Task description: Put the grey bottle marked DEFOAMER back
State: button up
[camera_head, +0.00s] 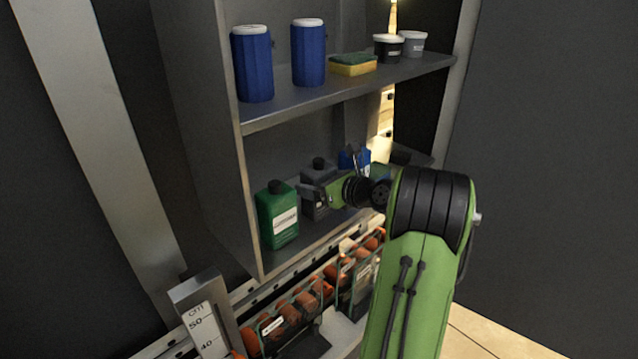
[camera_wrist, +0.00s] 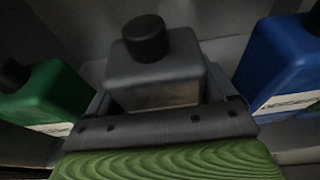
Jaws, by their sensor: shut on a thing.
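The grey bottle (camera_head: 319,176) with a black cap stands upright on the lower shelf, between a green bottle (camera_head: 277,215) and a blue bottle (camera_head: 352,160). My gripper (camera_head: 318,192) reaches in from the right and is shut on the grey bottle. In the wrist view the grey bottle (camera_wrist: 155,75) sits between the fingers, with the green bottle (camera_wrist: 45,92) to the left and the blue bottle (camera_wrist: 282,62) to the right. My gripper hides the grey bottle's lower part and label, so I cannot read its marking or see whether its base touches the shelf.
The upper shelf (camera_head: 350,90) holds two blue canisters (camera_head: 253,65), a sponge (camera_head: 352,64) and two small tubs (camera_head: 388,47). Below the lower shelf are wire baskets (camera_head: 285,322) with orange items and a measuring scale (camera_head: 205,325). The neighbouring bottles stand close on both sides.

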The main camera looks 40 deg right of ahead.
jog(key=shift+s, duration=0.1)
jog(key=o, duration=1.5)
jog(key=shift+f, duration=0.1)
jog(key=v, duration=1.2)
jog(key=shift+a+r+b, duration=0.1)
jog(key=shift+r+b, duration=0.1)
jog(key=shift+b, duration=0.1)
